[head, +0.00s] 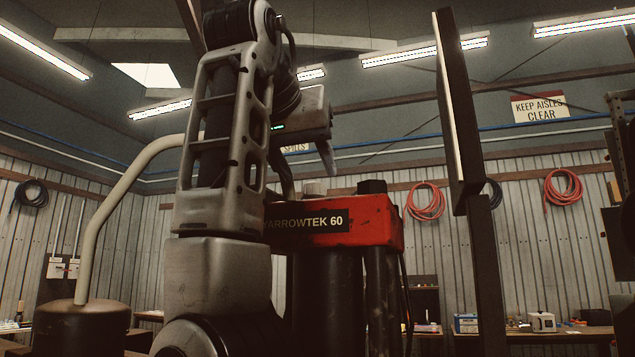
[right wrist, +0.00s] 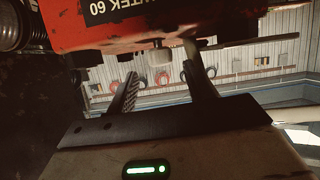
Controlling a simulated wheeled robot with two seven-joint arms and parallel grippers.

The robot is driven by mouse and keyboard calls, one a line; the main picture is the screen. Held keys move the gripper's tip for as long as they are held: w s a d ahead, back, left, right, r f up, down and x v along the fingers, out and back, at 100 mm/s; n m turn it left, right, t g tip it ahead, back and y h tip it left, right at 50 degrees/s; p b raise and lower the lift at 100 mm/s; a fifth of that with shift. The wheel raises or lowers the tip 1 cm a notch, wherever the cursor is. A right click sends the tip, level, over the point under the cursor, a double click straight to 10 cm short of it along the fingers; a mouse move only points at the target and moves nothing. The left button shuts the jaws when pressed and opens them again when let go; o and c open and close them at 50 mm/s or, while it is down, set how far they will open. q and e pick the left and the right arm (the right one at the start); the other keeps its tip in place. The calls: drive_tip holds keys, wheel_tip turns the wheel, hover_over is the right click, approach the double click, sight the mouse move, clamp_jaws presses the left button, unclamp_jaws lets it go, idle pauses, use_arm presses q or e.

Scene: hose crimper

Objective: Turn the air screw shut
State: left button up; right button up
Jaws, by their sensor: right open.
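The red crimper head (head: 375,222), lettered "YARROWTEK 60", stands in the middle of the head view. On its top are a small pale knob (head: 315,187), which looks like the air screw, and a black cap (head: 372,186). My right gripper (head: 326,165) is just above the pale knob, pointing down. Contact cannot be told. My left gripper is not in view.
A tall dark panel (head: 458,110) on a post stands right of the crimper. A bent pale pipe (head: 118,200) rises from a dark round vessel (head: 80,325) at left. Benches with small items line the back wall.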

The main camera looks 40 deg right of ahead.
sight(315, 195)
drive_tip(key=x, duration=0.4)
drive_tip(key=shift+w, duration=0.1)
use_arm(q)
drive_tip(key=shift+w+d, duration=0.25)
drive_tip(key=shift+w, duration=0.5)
use_arm(e)
drive_tip(key=shift+a, duration=0.1)
drive_tip(key=c, duration=1)
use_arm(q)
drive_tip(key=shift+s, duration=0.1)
